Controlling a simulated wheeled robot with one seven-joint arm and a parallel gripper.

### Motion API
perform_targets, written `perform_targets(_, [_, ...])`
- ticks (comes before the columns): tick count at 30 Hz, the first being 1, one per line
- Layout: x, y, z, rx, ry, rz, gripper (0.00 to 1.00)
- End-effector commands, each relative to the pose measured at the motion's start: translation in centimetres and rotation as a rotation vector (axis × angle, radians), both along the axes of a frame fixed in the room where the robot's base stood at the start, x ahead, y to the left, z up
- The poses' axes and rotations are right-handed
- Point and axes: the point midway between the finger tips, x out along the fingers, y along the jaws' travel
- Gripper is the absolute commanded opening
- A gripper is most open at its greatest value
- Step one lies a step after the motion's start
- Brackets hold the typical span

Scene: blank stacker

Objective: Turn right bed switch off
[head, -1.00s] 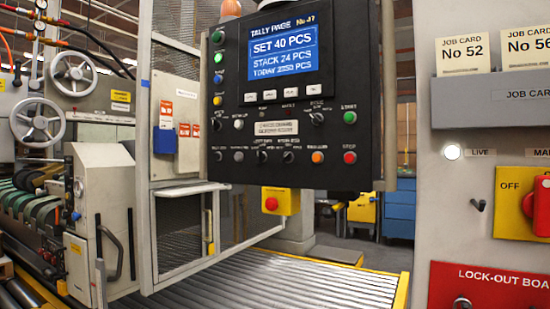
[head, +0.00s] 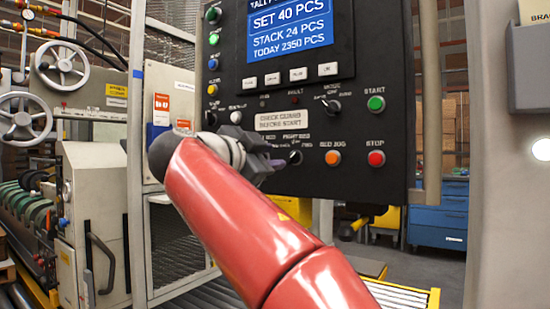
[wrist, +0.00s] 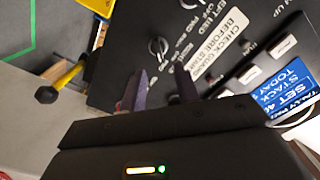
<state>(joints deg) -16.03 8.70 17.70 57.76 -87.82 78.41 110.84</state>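The right bed switch (head: 295,157) is a small black rotary knob low on the black control panel (head: 348,185), under its "RIGHT BED" label. Its pointer setting is too small to tell. My gripper (head: 277,162) is just left of this knob and hides the neighbouring left bed switch. In the wrist view my gripper (wrist: 160,92) is open, its two purple-grey fingers apart with nothing between them. A black knob (wrist: 158,48) with a pale pointer line lies beyond the fingertips; I cannot tell which switch it is.
An orange bed jog button (head: 333,158), a red stop button (head: 376,158) and a green start button (head: 376,104) are to the right. A "CHECK GUARD" plate (head: 282,121) is above. A mesh guard post (head: 137,160) stands left. A yellow handle (head: 352,228) shows below the panel.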

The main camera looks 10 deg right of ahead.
Motion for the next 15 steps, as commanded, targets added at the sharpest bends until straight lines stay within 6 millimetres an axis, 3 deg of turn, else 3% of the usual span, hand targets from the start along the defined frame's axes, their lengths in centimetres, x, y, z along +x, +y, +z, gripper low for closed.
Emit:
perform_targets(9, [3.5, -3.7, 0.1, -0.001, 0.005, -0.004, 0.32])
perform_targets(15, [4.7, -4.9, 0.0, -0.001, 0.004, -0.001, 0.32])
